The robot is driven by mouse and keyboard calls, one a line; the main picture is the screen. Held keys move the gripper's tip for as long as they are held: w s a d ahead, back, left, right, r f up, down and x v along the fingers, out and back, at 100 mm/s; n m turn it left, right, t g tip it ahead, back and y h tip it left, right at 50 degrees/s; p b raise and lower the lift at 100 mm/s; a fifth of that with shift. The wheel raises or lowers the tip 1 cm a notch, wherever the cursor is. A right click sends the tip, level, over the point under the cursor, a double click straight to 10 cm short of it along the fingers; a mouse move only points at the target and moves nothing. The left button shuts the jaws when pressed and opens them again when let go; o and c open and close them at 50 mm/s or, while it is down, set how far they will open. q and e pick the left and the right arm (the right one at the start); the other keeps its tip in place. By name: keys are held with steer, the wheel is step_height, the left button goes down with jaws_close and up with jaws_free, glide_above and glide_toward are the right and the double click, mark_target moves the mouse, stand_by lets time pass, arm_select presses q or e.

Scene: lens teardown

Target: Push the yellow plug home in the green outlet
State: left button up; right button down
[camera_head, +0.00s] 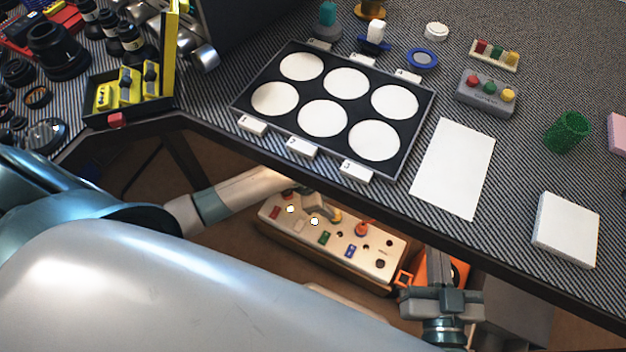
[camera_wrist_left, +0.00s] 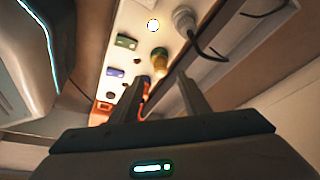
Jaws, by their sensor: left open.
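The yellow plug (camera_head: 336,215) stands at the outlet with the green marking (camera_head: 324,238) on a cream power strip (camera_head: 385,271) under the table. In the left wrist view the yellow plug (camera_wrist_left: 160,62) is in the upper middle, across from the green marking (camera_wrist_left: 126,42). I cannot tell how deep it sits. My left gripper (camera_head: 440,262) is open and empty, beyond the strip's right end in the head view. Its fingers (camera_wrist_left: 161,80) show in the wrist view below the yellow plug, apart from it. My right gripper is not in view.
A white plug (camera_wrist_left: 184,18) with a dark cord and an orange plug (camera_head: 362,229) stand on either side of the yellow one. An orange box (camera_head: 430,268) is by the strip's right end. The table edge (camera_head: 400,208) overhangs the strip.

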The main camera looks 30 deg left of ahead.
arm_select(q)
steer(key=p+v, duration=0.2)
steer(key=v, duration=0.9)
steer(key=shift+p, duration=0.3)
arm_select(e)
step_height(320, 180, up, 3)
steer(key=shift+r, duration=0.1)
arm_select(q)
steer(key=shift+d, duration=0.1)
